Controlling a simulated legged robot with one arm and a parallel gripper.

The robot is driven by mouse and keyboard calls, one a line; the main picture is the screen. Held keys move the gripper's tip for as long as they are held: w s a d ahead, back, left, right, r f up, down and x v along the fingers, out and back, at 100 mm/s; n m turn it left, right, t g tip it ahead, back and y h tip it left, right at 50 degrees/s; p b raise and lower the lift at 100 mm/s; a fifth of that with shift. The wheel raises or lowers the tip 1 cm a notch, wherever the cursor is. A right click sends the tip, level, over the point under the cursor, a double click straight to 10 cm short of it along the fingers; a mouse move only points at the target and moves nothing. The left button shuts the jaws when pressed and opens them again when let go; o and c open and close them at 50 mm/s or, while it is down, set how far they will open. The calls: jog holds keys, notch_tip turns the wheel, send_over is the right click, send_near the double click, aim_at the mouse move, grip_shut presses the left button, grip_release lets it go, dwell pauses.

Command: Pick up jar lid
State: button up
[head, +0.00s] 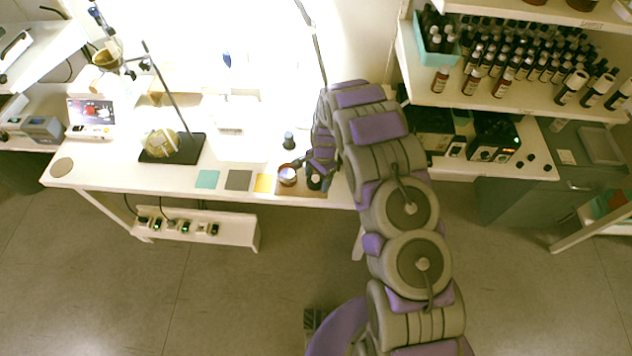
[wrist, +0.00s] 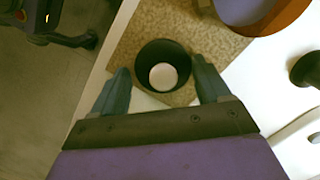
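A dark, round, cup-like piece (wrist: 145,56) with a pale disc inside stands on a speckled brown square mat (wrist: 122,58) in the wrist view. It looks like the jar lid, but I cannot be sure. My gripper (wrist: 160,84) is open, one finger on each side of this piece, with small gaps showing. In the head view, my gripper (head: 316,171) is over the dark piece (head: 314,183) at the table's front edge and partly hides it. An open brown-rimmed jar (head: 288,176) stands just left of it; its brown rim (wrist: 279,17) shows at the wrist view's top right.
A small dark bottle (head: 289,141) stands behind the jar. A stand on a black base (head: 190,150) is further left. Shelves with several bottles (head: 505,90) are at right.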

jog(key=shift+d, duration=0.2)
jog(key=shift+c, duration=0.8)
jog(key=shift+a, duration=0.1)
jog(key=c, duration=0.3)
jog(key=shift+a, duration=0.4)
jog(key=shift+c, duration=1)
